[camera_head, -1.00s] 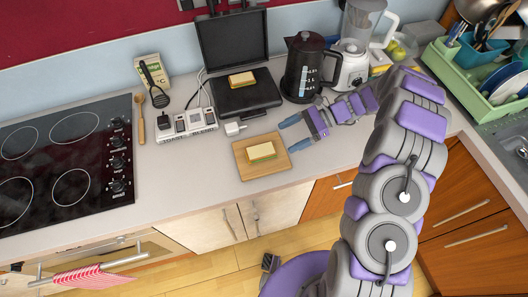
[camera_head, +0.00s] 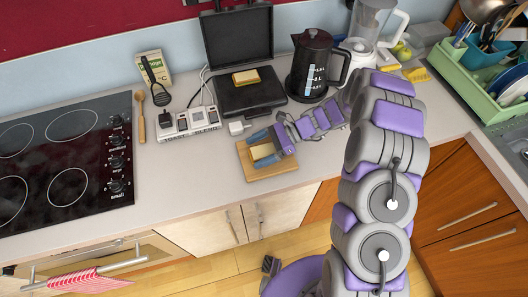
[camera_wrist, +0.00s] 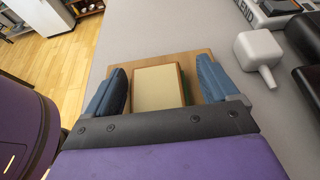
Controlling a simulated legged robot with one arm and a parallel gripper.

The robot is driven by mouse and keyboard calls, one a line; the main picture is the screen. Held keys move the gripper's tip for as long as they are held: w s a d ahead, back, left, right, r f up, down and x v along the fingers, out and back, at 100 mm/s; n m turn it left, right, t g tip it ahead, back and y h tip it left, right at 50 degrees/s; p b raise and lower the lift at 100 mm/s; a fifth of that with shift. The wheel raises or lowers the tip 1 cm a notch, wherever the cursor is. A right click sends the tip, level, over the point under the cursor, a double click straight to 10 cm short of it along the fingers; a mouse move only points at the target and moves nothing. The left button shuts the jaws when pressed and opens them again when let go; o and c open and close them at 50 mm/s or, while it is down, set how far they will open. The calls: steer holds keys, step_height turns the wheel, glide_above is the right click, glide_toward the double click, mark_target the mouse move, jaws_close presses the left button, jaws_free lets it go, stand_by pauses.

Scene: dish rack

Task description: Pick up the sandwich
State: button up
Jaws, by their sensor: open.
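One sandwich (camera_head: 262,151) lies on the wooden cutting board (camera_head: 284,181) near the counter's front edge. My gripper (camera_head: 264,148) is open over the board, with its blue fingers on either side of this sandwich. In the wrist view the sandwich (camera_wrist: 158,88) sits between the two separated fingers, with a gap on each side, and the gripper's dark base hides its near end. A second sandwich (camera_head: 246,76) lies on the black sandwich press (camera_head: 262,97), whose lid stands open.
A dark kettle (camera_head: 312,64) and a blender (camera_head: 364,45) stand right of the press. A button panel (camera_head: 187,122) and a white plug-like piece (camera_head: 238,127) are left of and behind the board. A black cooktop (camera_head: 66,150) is at the left, a green dish rack (camera_head: 466,80) at the right.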

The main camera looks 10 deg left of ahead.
steer(key=shift+d, duration=0.45)
steer(key=shift+c, duration=0.5)
steer(key=shift+d+r, duration=0.1)
steer(key=shift+d, duration=0.3)
steer(key=shift+c, duration=1.4)
steer(key=shift+s+a, duration=0.1)
steer(key=shift+a, duration=0.45)
steer(key=c, duration=0.7)
steer(key=shift+d, duration=0.1)
